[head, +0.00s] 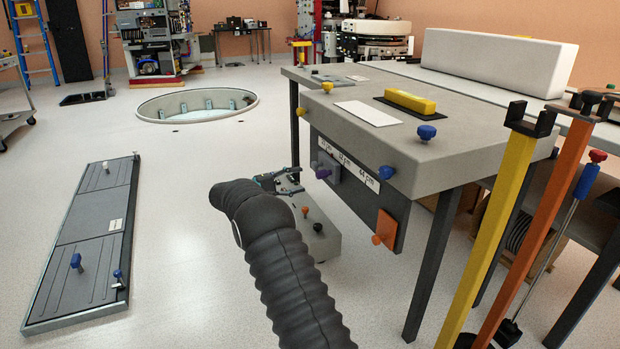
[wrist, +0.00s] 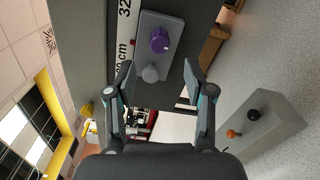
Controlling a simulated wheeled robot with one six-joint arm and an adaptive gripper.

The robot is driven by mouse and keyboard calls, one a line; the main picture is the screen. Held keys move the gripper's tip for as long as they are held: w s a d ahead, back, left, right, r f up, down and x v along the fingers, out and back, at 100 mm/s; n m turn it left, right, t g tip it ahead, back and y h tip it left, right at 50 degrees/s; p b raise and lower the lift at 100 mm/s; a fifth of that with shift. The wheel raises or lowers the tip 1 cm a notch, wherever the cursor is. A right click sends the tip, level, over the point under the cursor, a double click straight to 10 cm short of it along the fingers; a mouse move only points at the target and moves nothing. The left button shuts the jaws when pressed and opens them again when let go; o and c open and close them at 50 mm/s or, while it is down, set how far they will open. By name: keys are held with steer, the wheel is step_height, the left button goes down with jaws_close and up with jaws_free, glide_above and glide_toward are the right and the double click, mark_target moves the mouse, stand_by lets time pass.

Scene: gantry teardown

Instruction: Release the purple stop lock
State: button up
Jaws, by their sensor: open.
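The purple stop lock is a round purple knob (wrist: 160,40) with a small light mark, on a grey block (wrist: 176,22). In the head view the purple knob (head: 322,173) sits at the left end of the block, on a dark panel under the bench. My gripper (wrist: 160,70) is open and empty, its two fingers pointing at the block and apart from the purple knob. In the head view my gripper (head: 285,182) is left of the block, partly hidden by my arm.
A low grey box (head: 318,240) with small knobs stands below. The floor to the left has free room.

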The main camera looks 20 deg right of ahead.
steer(key=shift+s+a, duration=0.1)
steer(key=shift+a, duration=1.7)
step_height(320, 180, down, 9)
steer(key=s+n+y, duration=0.1)
steer(key=n+y, duration=0.1)
steer(key=y, duration=0.1)
steer(key=s+a+f+g+y, duration=0.15)
steer(key=s+f+y, duration=0.25)
steer(key=s, duration=0.4)
steer(key=s+a+r+m+t+y, duration=0.2)
steer(key=s+r, duration=0.4)
steer(key=s, duration=0.7)
steer(key=s+a+r+m+t+y, duration=0.1)
steer(key=s+a+r+y, duration=0.3)
steer(key=s, duration=1)
steer(key=s+a+r+m+t+y, duration=0.2)
steer(key=s+r+y, duration=0.3)
steer(key=s+r, duration=0.5)
steer(key=s+a+t+p, duration=0.1)
steer(key=s, duration=0.2)
steer(key=shift+s+a+m, duration=0.2)
steer(key=shift+s+m, duration=0.1)
steer(key=shift+t, duration=0.25)
